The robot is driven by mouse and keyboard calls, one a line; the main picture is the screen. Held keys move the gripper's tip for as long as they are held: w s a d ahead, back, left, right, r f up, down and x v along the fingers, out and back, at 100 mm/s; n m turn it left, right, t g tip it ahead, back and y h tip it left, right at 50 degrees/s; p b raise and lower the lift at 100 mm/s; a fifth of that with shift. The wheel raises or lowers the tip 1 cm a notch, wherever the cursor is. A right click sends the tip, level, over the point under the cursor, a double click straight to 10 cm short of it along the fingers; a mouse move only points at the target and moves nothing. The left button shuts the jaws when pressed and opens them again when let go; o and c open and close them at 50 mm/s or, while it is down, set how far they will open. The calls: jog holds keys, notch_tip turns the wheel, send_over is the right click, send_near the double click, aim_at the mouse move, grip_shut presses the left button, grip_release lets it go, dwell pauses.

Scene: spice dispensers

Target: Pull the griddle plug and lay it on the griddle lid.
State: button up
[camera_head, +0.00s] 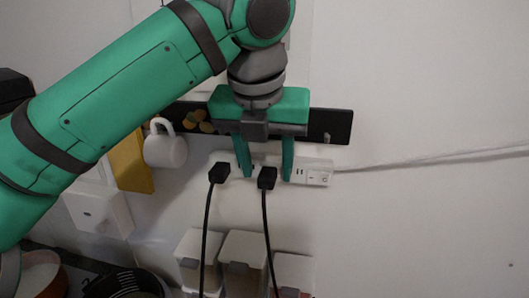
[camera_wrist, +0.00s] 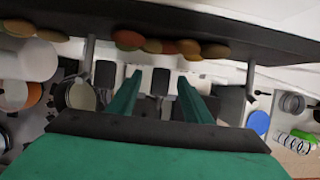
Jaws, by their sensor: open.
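Two black plugs with hanging cords sit in a white power strip (camera_head: 318,173) on the wall: a left plug (camera_head: 219,172) and a right plug (camera_head: 267,178). I cannot tell from the cords which one is the griddle's. My gripper (camera_head: 266,174) points down at the strip, open, with one finger on each side of the right plug. In the wrist view, a black plug (camera_wrist: 160,82) shows between the spread fingertips (camera_wrist: 158,77), with a gap on both sides. I cannot make out the griddle or its lid.
A dark rail (camera_head: 331,126) runs along the wall just behind my gripper. A white mug (camera_head: 165,146) hangs at its left, near a yellow board (camera_head: 131,162). Lidded containers (camera_head: 242,250) stand below the strip. The wall to the right is clear apart from a cable.

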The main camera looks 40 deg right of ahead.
jog(key=shift+d+f, duration=0.1)
jog(key=shift+c, duration=0.3)
grip_shut()
jog(key=shift+s+a, duration=0.2)
jog(key=shift+a, duration=0.15)
jog(key=shift+s+a, duration=0.2)
jog(key=shift+a, duration=0.05)
jog(key=shift+s, duration=0.2)
jog(key=shift+s+a, duration=0.2)
jog(key=shift+a, duration=0.05)
jog(key=shift+a, duration=0.15)
dwell(0.4)
